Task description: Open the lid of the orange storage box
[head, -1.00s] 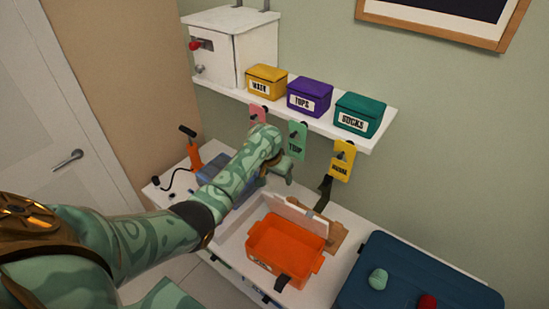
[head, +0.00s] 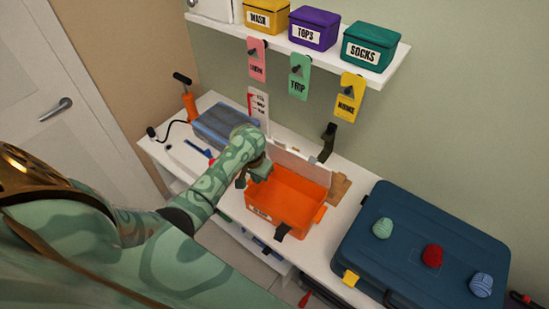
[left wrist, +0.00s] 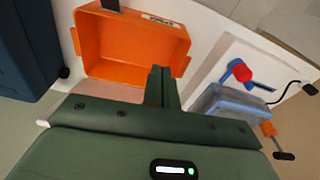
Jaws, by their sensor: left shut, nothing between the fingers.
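The orange storage box (head: 287,203) stands on the white bench with its inside exposed and empty. Its pale lid (head: 300,166) is raised and stands along the box's back edge. A dark latch (head: 282,231) hangs at the front. My left gripper (head: 255,178) is at the box's left end, near the lid's left edge; whether it touches is unclear. In the left wrist view, the fingers (left wrist: 160,88) are together and empty, in front of the orange box (left wrist: 130,42). My right gripper is out of view.
A blue suitcase (head: 420,245) with yarn balls lies to the right. A bluish clear case (head: 222,122) and an orange-handled pump (head: 189,100) are at the left. Tags (head: 300,77) hang under the shelf (head: 395,62) above the bench.

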